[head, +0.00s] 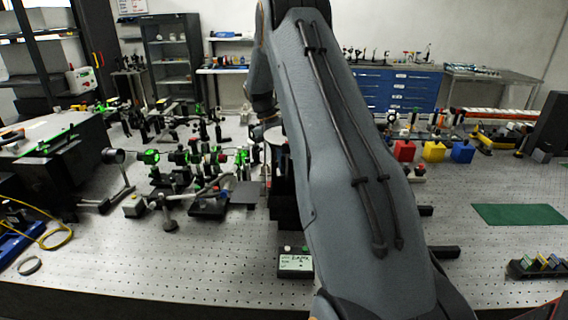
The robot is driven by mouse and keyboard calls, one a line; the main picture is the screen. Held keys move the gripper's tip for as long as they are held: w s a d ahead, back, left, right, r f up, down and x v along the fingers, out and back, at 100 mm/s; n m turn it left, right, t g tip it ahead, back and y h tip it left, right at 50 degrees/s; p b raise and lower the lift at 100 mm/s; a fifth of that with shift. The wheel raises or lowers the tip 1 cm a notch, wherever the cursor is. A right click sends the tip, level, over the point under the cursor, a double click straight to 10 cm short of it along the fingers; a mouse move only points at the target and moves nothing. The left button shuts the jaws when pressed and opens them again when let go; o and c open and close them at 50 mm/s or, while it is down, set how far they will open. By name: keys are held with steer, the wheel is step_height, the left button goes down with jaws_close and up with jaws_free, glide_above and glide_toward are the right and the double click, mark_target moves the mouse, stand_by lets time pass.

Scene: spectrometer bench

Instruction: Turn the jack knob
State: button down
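I cannot pick out the jack knob; my own large grey arm fills the middle of the head view and covers much of the bench behind it. A dark, box-like thing (283,205) with a pale part above it shows partly at the left edge of my arm. I cannot tell whether it is the jack. The far end of my arm comes down behind the near link, just above that pale part. My gripper (268,118) shows there only as a small dark shape, and its fingers cannot be made out.
A small labelled box (295,263) stands at the bench's front edge. Several optics mounts with green glints crowd the left. Red (404,150), yellow (433,151) and blue (462,151) blocks stand at the right, behind a green mat (519,214).

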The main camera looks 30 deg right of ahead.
steer(key=shift+m, duration=0.3)
steer(key=shift+w+d+m+y+b, duration=0.1)
steer(key=shift+m+y+b, duration=0.3)
steer(key=shift+m+b, duration=0.45)
steer(key=m, duration=0.2)
steer(key=m+y+b, duration=0.1)
steer(key=shift+d+m, duration=0.2)
steer(key=shift+m, duration=0.15)
steer(key=m+y, duration=0.1)
steer(key=m, duration=0.1)
steer(key=m+y+b, duration=0.1)
steer(key=m, duration=0.3)
steer(key=shift+s+d+y, duration=0.25)
steer(key=shift+y, duration=0.15)
steer(key=m+t, duration=0.1)
steer(key=m, duration=0.1)
steer(key=m+y, duration=0.1)
steer(key=m, duration=0.1)
steer(key=m+t, duration=0.1)
steer(key=m, duration=0.1)
steer(key=shift+s+d+m+t, duration=0.15)
steer(key=shift+s+m+t, duration=0.15)
steer(key=m, duration=0.2)
steer(key=m+t+p, duration=0.1)
steer(key=m, duration=0.1)
steer(key=m+t, duration=0.1)
steer(key=m, duration=0.1)
steer(key=shift+s+f, duration=0.1)
steer(key=shift+s, duration=0.2)
steer(key=shift+m+t, duration=0.3)
